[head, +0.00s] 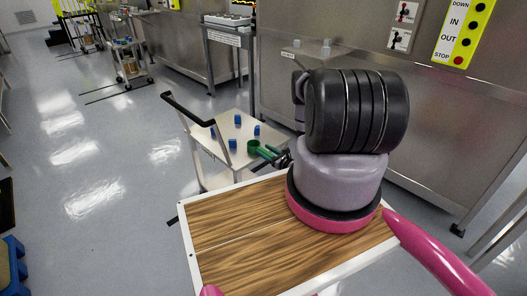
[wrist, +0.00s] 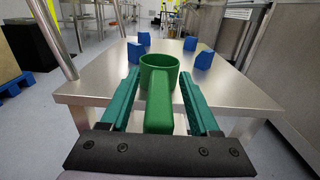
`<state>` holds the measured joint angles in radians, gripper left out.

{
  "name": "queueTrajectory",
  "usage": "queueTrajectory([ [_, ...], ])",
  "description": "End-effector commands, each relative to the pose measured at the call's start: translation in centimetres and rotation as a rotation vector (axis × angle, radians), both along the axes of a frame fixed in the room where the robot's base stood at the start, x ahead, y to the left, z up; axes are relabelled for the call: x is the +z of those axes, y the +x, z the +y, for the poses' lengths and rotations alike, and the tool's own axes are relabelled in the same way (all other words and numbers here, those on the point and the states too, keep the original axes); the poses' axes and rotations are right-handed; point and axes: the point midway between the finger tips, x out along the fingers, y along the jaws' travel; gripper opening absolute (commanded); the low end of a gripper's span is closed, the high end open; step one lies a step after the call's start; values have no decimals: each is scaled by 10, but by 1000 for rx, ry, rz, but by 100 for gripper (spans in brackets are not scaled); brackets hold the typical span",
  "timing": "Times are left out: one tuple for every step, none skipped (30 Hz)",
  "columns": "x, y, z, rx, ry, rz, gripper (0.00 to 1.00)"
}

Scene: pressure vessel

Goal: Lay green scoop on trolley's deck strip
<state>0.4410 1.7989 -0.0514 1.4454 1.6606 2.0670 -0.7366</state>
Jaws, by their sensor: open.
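The green scoop (head: 253,146) is at the near right edge of the pale trolley's deck (head: 222,124) in the head view. In the wrist view, the scoop's round cup (wrist: 159,75) is over the deck's near edge (wrist: 88,90), and its handle points back toward me. The cup looks on or just above the deck; I cannot tell which. My gripper (wrist: 160,78) is open, with a teal finger on each side of the handle and a visible gap. It also shows in the head view (head: 268,153), partly hidden by my arm. No separate strip marking is visible.
Several blue blocks stand on the deck, including one at near left (wrist: 136,52) and one at near right (wrist: 204,59). Bare deck lies between them. The trolley's dark push handle (head: 188,108) rises at left. A steel cabinet (head: 282,80) stands behind at right.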

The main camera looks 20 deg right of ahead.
Motion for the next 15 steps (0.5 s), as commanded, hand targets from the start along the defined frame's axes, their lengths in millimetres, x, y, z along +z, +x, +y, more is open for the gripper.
queueTrajectory([
  [0, -9, -5, -6, 3, 2, 62],
  [0, -15, -7, -6, 3, 2, 62],
  [0, -23, -11, -6, 3, 2, 62],
  [0, -30, -13, -7, 2, 2, 62],
  [0, -36, -15, -7, 4, 3, 62],
  [0, -44, -18, -7, 4, 1, 62],
  [0, -51, -21, -8, 5, 2, 62],
  [0, -57, -22, -7, 4, 1, 62],
  [0, -64, -25, -6, 4, 1, 62],
  [0, -70, -27, -6, 3, 1, 62],
  [0, -75, -29, -5, 3, 1, 62],
  [0, -81, -31, -5, 4, 1, 62],
  [0, -85, -32, -5, 2, 0, 62],
  [0, -88, -33, -5, 2, 0, 62],
  [0, -92, -35, -3, 3, 0, 62],
])
